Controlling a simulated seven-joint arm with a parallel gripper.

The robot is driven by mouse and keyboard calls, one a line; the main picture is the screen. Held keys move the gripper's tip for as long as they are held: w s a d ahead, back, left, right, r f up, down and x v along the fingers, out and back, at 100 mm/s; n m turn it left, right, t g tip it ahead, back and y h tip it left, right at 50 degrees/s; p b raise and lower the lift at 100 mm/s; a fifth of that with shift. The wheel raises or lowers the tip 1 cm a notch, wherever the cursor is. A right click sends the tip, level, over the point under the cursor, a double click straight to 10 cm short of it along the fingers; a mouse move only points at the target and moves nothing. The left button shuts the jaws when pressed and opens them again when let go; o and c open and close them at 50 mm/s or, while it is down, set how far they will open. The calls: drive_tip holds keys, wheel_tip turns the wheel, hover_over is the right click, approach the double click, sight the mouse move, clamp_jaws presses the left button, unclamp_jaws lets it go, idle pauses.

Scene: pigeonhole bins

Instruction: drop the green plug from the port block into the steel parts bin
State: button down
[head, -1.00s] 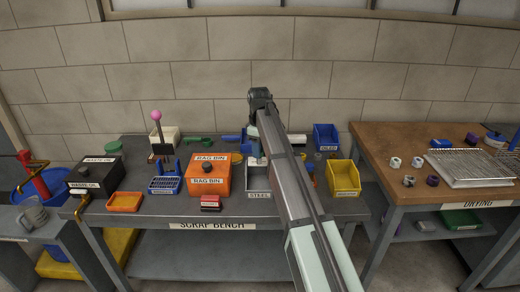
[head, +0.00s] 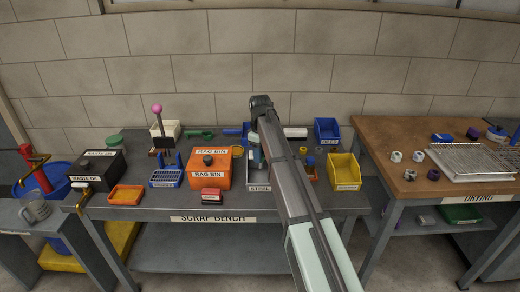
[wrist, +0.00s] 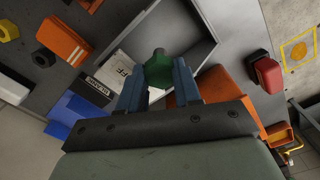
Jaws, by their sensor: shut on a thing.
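My gripper (wrist: 158,80) has two blue fingers shut on the green plug (wrist: 158,72), seen in the wrist view. In the head view my gripper (head: 255,158) is over the steel bin (head: 259,187), next to the orange rag bin. The arm hides part of that bin, and the plug is not clear there. I cannot tell which thing is the port block.
The orange rag bin (head: 210,178) stands just left of the steel bin, with a red block (head: 211,196) in front. A yellow bin (head: 344,170) and a blue bin (head: 327,131) stand to the right. The front of the scrap bench is mostly clear.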

drive_tip(key=shift+f, duration=0.3)
drive_tip(key=c, duration=0.7)
unclamp_jaws()
drive_tip(key=shift+r, duration=0.2)
drive_tip(key=shift+r, duration=3.85)
drive_tip(key=shift+d, duration=0.1)
